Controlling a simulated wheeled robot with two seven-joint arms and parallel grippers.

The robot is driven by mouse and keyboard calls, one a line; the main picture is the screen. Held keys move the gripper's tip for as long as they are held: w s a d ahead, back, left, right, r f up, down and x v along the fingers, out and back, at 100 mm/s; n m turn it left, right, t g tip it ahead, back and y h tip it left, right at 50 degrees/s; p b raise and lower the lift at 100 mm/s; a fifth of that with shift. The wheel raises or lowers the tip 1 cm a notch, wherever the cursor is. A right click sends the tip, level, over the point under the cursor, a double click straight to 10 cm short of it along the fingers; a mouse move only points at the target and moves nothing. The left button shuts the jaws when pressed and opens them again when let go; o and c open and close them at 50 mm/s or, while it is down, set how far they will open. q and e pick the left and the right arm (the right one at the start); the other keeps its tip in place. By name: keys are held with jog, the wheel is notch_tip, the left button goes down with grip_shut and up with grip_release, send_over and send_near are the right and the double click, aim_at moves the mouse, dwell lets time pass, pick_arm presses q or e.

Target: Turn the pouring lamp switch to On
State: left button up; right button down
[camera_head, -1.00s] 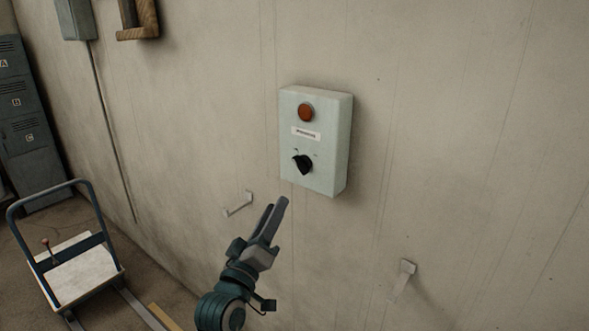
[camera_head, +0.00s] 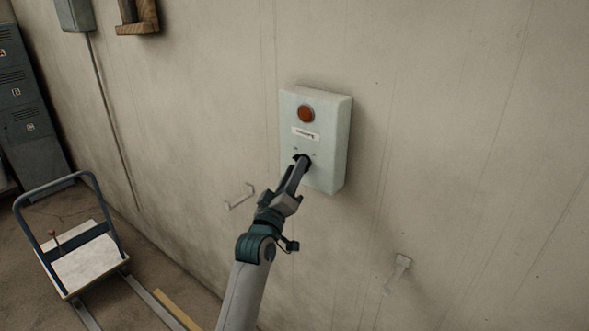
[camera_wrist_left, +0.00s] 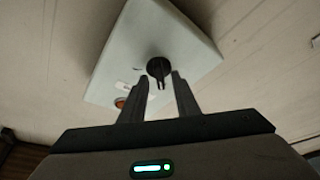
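The pale green switch box (camera_head: 333,135) is fixed to the wall, with a round orange-red lamp (camera_head: 306,114) above a small white label. The black rotary switch knob (camera_wrist_left: 158,66) is on its lower front; in the head view it is largely hidden behind my left gripper's fingertips. My left gripper (camera_head: 299,169) is at the knob. In the left wrist view, its fingers (camera_wrist_left: 159,80) are open, one on each side of the knob's handle, with a gap visible on both sides. The On and Off marks are too small to read. My right gripper is not in view.
A wall hook (camera_head: 240,196) is left of my left gripper, and another (camera_head: 398,272) is lower right. A cart (camera_head: 85,262) stands on the floor at left, with lockers (camera_head: 28,110) behind. The wall around the box is mostly bare.

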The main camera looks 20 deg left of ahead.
pick_arm(q)
jog(key=shift+c, duration=0.6)
grip_shut()
